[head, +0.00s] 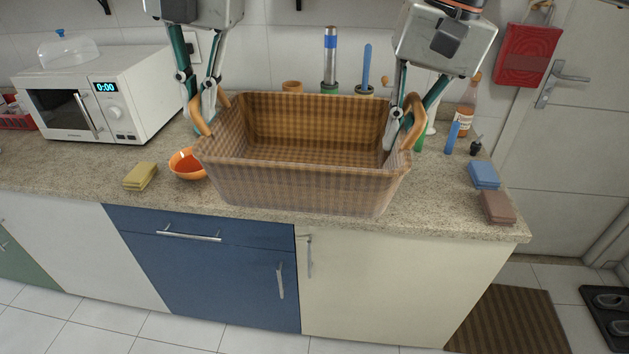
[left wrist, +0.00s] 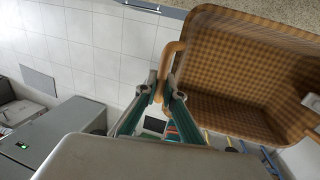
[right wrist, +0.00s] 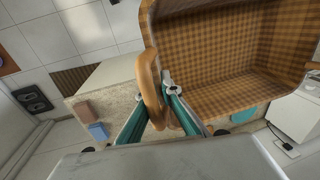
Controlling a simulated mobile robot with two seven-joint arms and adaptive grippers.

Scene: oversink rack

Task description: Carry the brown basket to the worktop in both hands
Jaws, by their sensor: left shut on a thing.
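The brown woven basket (head: 300,185) is upright and empty, at the worktop's front edge in the head view. I cannot tell whether its underside touches the worktop (head: 450,205). My left gripper (head: 204,112) is shut on the basket's left handle (head: 199,120); in the left wrist view its fingertips (left wrist: 165,92) pinch this orange-brown handle (left wrist: 171,62). My right gripper (head: 400,125) is at the right handle (head: 415,125). In the right wrist view one fingertip shows beside that handle (right wrist: 149,85), and the other finger is partly hidden behind it, so its closure is unclear.
An orange bowl (head: 187,165) stands close to the basket's left side, with a yellow sponge (head: 141,177) further left. A microwave (head: 95,95) is at the back left. Blue (head: 484,174) and brown (head: 497,207) folded cloths and a bottle (head: 466,110) are on the right.

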